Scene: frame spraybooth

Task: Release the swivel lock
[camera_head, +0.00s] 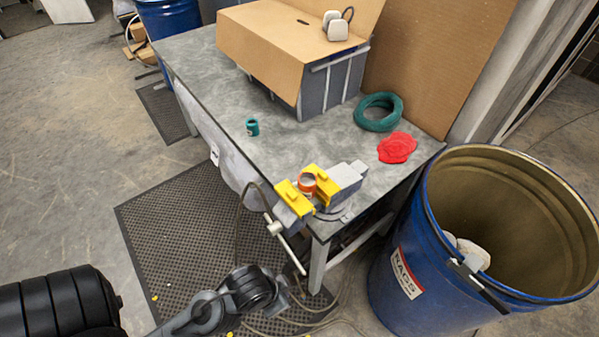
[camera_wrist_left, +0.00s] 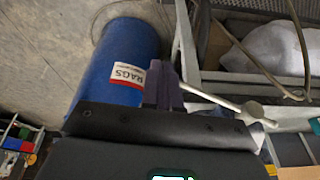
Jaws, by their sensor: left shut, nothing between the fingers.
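A grey bench vise (camera_head: 343,181) with yellow jaw covers (camera_head: 293,198) is mounted at the near corner of the workbench. An orange-rimmed cylindrical piece (camera_head: 307,183) sits between its jaws. A pale handle bar (camera_head: 290,250) hangs at the vise's front; a pale bar with a knob also shows in the left wrist view (camera_wrist_left: 215,98). I cannot make out the swivel lock clearly at the vise's base. My left gripper (camera_head: 283,302) is low in front of the bench, below the handle bar. Its fingers (camera_wrist_left: 164,85) are shut and empty. My right gripper is out of view.
A blue rag barrel (camera_head: 405,275) stands close to the bench's right side. The workbench (camera_head: 205,75) carries a cardboard box (camera_head: 270,45), a green coil (camera_head: 378,112), a red cloth (camera_head: 396,148) and a teal can (camera_head: 252,127). Cables lie on the floor mat (camera_head: 170,230).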

